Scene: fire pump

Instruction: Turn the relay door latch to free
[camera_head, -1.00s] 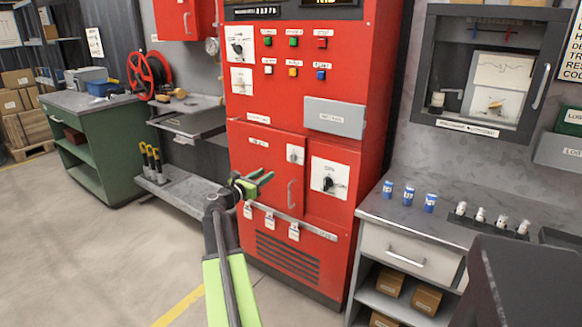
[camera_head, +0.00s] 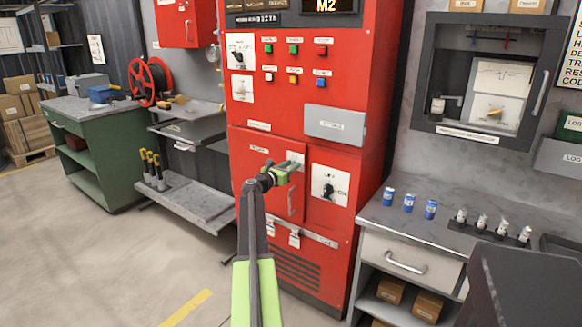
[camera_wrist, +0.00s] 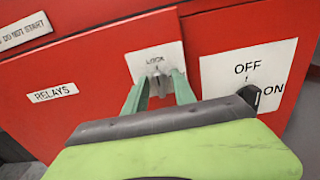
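The relay door (camera_head: 262,160) is the red cabinet door labelled RELAYS, and it looks closed. Its latch (camera_wrist: 156,84) is a small grey piece on a white plate (camera_wrist: 150,57) marked LOCK at the top. In the wrist view my gripper (camera_wrist: 161,76) has its two green fingers apart, one on each side of the latch. I cannot tell whether they touch it. In the head view my gripper (camera_head: 290,168) is in front of the latch plate and covers most of it. Which way the latch points is unclear.
An OFF/ON rotary switch (camera_wrist: 250,95) sits on a white plate right of the latch. A vertical door handle (camera_head: 291,200) is just below. A grey box (camera_head: 335,125) juts out above right. The counter (camera_head: 385,215) with blue cans stands to the right.

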